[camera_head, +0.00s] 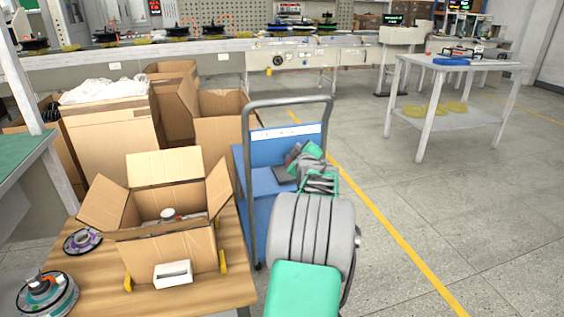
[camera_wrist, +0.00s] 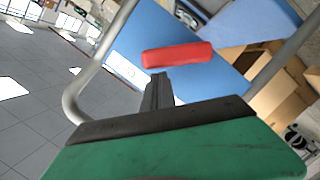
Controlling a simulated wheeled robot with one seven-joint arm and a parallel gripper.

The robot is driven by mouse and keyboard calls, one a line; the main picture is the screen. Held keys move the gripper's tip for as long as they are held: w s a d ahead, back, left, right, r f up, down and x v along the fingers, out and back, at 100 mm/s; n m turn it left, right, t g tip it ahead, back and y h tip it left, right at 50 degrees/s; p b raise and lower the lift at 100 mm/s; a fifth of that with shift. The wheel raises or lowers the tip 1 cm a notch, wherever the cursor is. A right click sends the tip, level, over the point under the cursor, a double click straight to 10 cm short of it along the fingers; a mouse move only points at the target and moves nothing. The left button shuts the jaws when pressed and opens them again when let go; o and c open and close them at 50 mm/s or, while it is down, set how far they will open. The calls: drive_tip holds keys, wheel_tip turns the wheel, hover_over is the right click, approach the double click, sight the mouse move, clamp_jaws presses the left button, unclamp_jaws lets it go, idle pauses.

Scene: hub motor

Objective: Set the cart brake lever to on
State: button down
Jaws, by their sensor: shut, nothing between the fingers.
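The cart (camera_head: 255,144) is blue with a grey tube handle (camera_head: 247,150) and stands left of my arm in the head view. In the wrist view, its blue panel (camera_wrist: 228,80) and bent grey handle (camera_wrist: 82,88) fill the upper part. A red bar (camera_wrist: 178,54), which looks like the brake lever, lies across the blue panel. My gripper (camera_wrist: 158,76) is shut and empty, its dark fingertips just below the red bar in the picture. I cannot tell whether they touch it. The red bar does not show in the head view, where my arm covers part of the cart.
An open carton (camera_head: 165,248) stands on a wooden table (camera_head: 225,288) at the lower left. Several larger cartons (camera_head: 112,140) are behind it, left of the cart. A white table (camera_head: 455,119) stands at the right. The floor (camera_head: 440,215) right of the yellow line is clear.

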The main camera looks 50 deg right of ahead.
drive_tip(key=s+a+r+p, duration=0.2)
drive_tip(key=s+a+r, duration=0.2)
drive_tip(key=a, duration=0.5)
drive_tip(key=shift+s+r, duration=0.15)
drive_tip(key=shift+s, duration=0.7)
